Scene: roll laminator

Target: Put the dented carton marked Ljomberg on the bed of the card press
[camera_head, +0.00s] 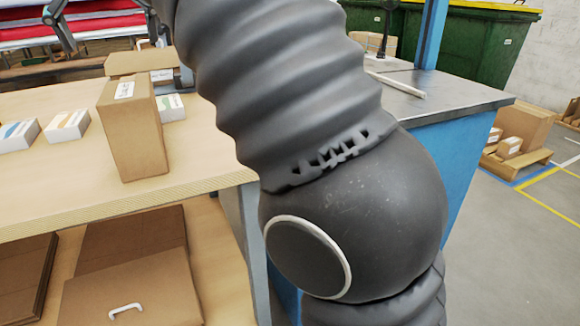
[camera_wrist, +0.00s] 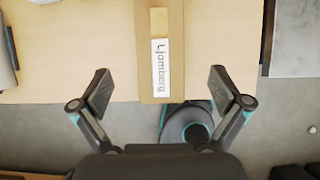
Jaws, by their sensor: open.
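The tall brown carton (camera_head: 138,130) stands upright on the wooden table near its front edge, with a white label on its narrow top. In the wrist view the carton (camera_wrist: 173,30) shows from above, and its label reads Ljomberg. I cannot make out a dent. My gripper (camera_wrist: 161,90) is open and empty above the carton, with one finger to each side of it and apart from it. In the head view only parts of the fingers show at the upper left. I cannot clearly make out the card press; my arm hides much of that side.
Another brown box (camera_head: 140,63) stands behind the carton. Small white boxes (camera_head: 68,126) lie to the left on the wooden table (camera_head: 60,180). A blue bench with a grey top (camera_head: 440,98) stands to the right, partly behind my arm. Flat cartons (camera_head: 130,290) lie on the lower shelf.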

